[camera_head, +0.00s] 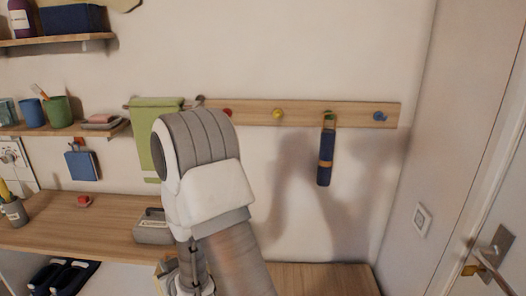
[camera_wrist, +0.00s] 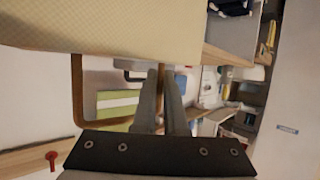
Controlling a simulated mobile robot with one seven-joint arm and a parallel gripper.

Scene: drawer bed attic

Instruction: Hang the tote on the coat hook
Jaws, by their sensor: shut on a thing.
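The tote (camera_wrist: 100,28) shows in the wrist view as a cream, patterned fabric body along the top, with a brown strap (camera_wrist: 77,95) looping below it. My gripper (camera_wrist: 161,75) has its two grey fingers close together at the strap, shut on the tote; the exact grip is partly hidden. In the head view my arm hides the gripper and most of the tote. The coat hook rail (camera_head: 300,112) is a wooden strip on the wall with red (camera_head: 228,112), yellow (camera_head: 277,114), green (camera_head: 328,115) and blue (camera_head: 380,116) pegs. The red peg also shows in the wrist view (camera_wrist: 52,156).
A navy umbrella (camera_head: 325,155) hangs from the green peg. A green towel (camera_head: 150,130) hangs left of the rail. Shelves with cups (camera_head: 58,110) and a wooden bench top (camera_head: 75,220) lie to the left. A door (camera_head: 495,200) stands at the right. The yellow and blue pegs look empty.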

